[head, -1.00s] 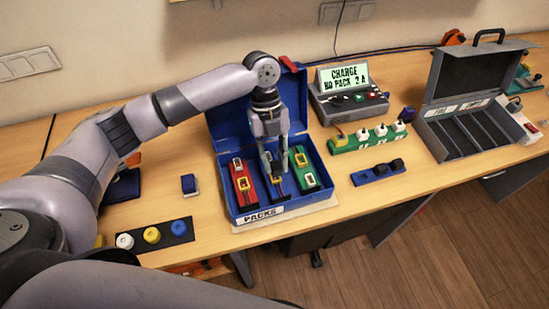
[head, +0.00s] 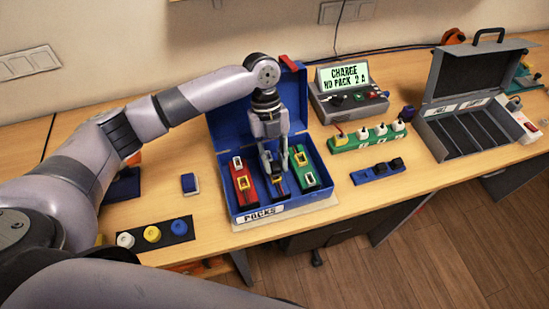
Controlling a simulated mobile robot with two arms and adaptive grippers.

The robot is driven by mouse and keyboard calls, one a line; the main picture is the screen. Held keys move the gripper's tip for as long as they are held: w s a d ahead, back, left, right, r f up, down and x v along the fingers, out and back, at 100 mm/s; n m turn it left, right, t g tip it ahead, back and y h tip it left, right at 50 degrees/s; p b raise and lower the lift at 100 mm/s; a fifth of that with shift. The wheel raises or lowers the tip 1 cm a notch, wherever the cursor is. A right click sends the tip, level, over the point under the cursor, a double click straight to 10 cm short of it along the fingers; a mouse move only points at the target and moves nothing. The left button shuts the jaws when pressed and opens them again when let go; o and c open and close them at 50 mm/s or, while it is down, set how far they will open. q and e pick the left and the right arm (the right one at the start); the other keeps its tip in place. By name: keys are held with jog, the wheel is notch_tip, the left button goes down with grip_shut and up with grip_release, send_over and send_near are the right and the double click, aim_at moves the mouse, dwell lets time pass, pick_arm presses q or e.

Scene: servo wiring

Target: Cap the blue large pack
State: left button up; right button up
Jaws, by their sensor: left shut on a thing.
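The blue pack (head: 280,188) stands in the middle of the open blue box labelled PACKS (head: 262,212), between a red pack (head: 241,186) and a green pack (head: 313,177). My left gripper (head: 276,176) reaches down into the box over the blue pack. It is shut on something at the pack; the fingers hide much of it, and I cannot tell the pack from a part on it. My right gripper is out of view.
A dark strip (head: 168,236) with white, yellow and blue round pieces lies front left, near a small blue block (head: 189,183). Right of the box stand a charger (head: 349,98), a green socket strip (head: 348,143), a blue strip (head: 378,173) and an open grey case (head: 438,149).

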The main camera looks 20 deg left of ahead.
aim_at(274, 163)
pick_arm(q)
jog(key=shift+f+b, duration=0.55)
jog(key=shift+f, duration=0.55)
jog(key=o, duration=1)
jog(key=shift+o, duration=0.2)
jog(key=shift+r, duration=0.1)
notch_tip(274, 163, up, 10)
jog(key=shift+f, duration=0.1)
